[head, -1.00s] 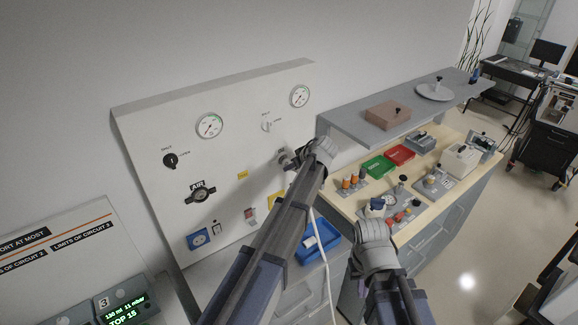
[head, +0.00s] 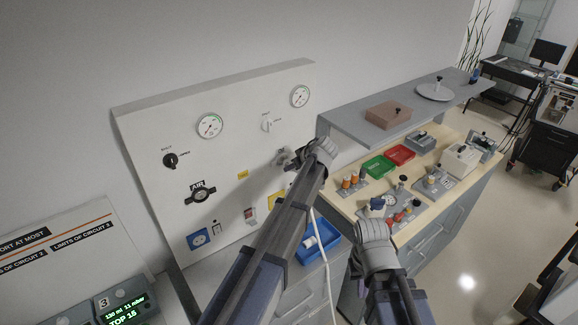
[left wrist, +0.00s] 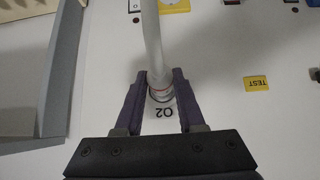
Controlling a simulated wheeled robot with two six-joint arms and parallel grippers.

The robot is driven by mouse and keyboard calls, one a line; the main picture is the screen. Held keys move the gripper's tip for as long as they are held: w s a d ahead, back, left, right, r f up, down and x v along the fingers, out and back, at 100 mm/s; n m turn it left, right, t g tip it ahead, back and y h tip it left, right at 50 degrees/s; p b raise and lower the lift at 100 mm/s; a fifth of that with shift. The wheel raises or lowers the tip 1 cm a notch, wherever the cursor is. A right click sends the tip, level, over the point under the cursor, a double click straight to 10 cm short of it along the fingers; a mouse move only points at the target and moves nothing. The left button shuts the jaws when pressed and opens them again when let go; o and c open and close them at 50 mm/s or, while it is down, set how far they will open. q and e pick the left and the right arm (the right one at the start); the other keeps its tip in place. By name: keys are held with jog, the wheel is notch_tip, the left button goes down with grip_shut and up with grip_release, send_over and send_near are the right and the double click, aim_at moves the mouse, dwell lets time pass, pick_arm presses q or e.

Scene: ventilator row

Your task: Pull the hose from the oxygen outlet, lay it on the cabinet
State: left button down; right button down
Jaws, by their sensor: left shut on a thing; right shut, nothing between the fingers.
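The white hose (left wrist: 152,40) runs from the top of the left wrist view down to its end at the wall panel, just by the O2 label (left wrist: 163,113). My left gripper (left wrist: 160,88) is shut on the hose end, one purple finger on each side. The fingers hide the outlet, and I cannot tell how deep the hose end sits. In the head view my left gripper (head: 290,158) is at the panel's right part, and the hose (head: 326,262) hangs below my arm. The cabinet (head: 336,196) has a wooden top. My right gripper (head: 376,208) is shut and empty above its front edge.
The panel (head: 150,140) carries gauges, switches and an AIR outlet (head: 200,193). Bottles, a green tray (head: 379,166), a red tray (head: 400,154) and several devices crowd the cabinet top. A grey shelf (head: 360,130) overhangs its back. A blue bin (head: 306,254) is below my left arm.

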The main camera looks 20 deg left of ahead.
pick_arm(q)
jog(key=shift+s+d, duration=0.55)
jog(key=shift+d, duration=0.15)
jog(key=shift+s+d, duration=0.5)
jog(key=shift+d, duration=0.2)
dwell(1.3)
jog(key=shift+s+d, duration=0.7)
jog(key=shift+d, duration=0.2)
jog(key=shift+s+d, duration=0.7)
jog(key=shift+d, duration=0.2)
